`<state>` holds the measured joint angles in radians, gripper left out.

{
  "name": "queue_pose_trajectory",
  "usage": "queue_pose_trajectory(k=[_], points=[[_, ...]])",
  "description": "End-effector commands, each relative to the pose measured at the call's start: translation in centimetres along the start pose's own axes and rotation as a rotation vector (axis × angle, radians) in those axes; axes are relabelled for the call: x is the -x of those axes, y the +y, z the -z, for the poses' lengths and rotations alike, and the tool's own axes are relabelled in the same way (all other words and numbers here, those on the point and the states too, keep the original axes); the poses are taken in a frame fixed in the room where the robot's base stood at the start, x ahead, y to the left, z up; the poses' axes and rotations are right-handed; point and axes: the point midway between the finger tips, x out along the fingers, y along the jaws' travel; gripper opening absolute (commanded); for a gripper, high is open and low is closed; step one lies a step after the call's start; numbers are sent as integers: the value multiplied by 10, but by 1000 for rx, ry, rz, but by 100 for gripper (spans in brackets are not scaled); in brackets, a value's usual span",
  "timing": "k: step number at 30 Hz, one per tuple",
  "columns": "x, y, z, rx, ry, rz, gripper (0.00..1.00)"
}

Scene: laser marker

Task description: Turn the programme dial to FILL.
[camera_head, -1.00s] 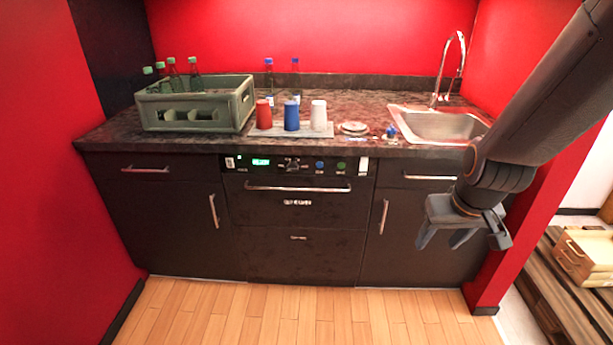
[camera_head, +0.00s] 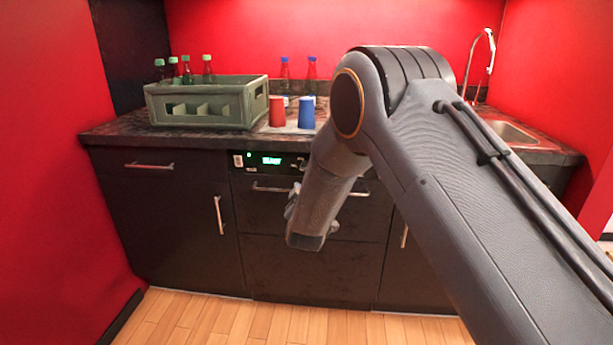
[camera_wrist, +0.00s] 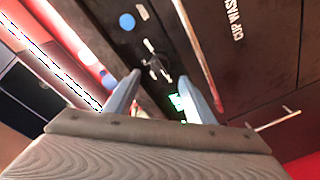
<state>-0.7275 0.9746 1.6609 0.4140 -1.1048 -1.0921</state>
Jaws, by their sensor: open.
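The programme dial (camera_wrist: 155,63) is a dark knob with pale marks around it on the black control panel. In the wrist view it lies just beyond and between the fingertips of my gripper (camera_wrist: 160,76). My gripper is open, with nothing between its fingers, and seems apart from the dial. A lit green display (camera_wrist: 177,101) is beside my right finger. The display also shows in the head view (camera_head: 271,160), with the dial at its right mostly hidden by my arm. I cannot read the dial's setting or the FILL mark.
A bar handle (camera_wrist: 196,60) runs close to my right finger. A blue button (camera_wrist: 127,21) is beyond the dial. The floor in front is clear.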

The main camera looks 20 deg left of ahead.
Motion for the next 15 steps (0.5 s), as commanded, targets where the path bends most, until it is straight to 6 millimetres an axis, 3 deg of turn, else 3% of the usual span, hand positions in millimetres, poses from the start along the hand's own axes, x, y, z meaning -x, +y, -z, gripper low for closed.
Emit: queue_pose_trajectory(k=[9,15], points=[[-48,1,-1,-2,-2,0,50],[-65,1,-2,-2,-3,1,50]])
